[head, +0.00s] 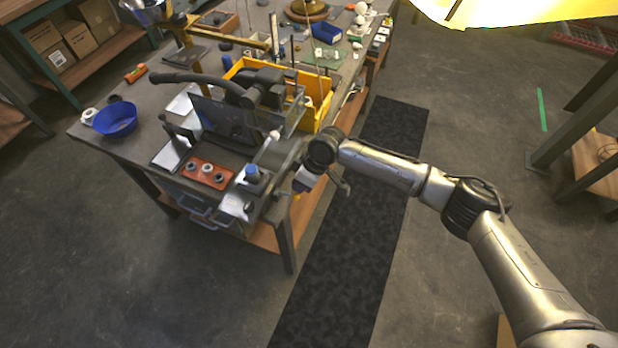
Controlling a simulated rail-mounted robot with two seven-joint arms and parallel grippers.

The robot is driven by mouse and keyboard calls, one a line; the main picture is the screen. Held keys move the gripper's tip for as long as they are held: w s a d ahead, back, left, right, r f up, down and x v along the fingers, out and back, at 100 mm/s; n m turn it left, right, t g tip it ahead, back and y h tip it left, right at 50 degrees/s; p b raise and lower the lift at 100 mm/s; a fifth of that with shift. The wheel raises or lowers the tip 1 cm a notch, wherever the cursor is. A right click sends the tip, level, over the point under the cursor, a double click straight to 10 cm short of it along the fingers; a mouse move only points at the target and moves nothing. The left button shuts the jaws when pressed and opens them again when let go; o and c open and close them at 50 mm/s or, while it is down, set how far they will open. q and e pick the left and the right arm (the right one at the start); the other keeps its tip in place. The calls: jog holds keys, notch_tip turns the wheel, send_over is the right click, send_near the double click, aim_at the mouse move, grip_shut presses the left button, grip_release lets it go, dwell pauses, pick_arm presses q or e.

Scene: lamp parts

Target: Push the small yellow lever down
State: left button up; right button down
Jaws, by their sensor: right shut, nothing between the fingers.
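I cannot make out a small yellow lever for certain. A dark bench machine (228,122) with a curved black handle stands at the near end of the workbench (140,112). At its front is an orange-red panel (208,173) with several round knobs, and a blue-topped knob (252,174) sits to the panel's right. My right gripper (345,187) is shut and empty. It hangs just past the bench's right edge, beside the machine's front right corner, and appears apart from it. My left gripper is out of view.
A yellow bin (318,108) stands behind the machine, and a blue bowl (115,119) sits to its left. A brass-coloured lamp arm (235,38) rises behind. A dark floor mat (335,265) lies right of the bench. Open floor lies in front.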

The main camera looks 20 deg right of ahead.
jog(key=t+y, duration=0.1)
jog(key=f+y+b, duration=0.1)
jog(key=s+f+t+y, duration=0.1)
jog(key=shift+d+f+n+t, duration=0.25)
jog(key=shift+d+n+t, duration=0.05)
jog(key=shift+d, duration=0.1)
jog(key=shift+r, duration=0.15)
jog(key=shift+r+p, duration=0.5)
jog(key=shift+r, duration=0.2)
jog(key=shift+r, duration=0.1)
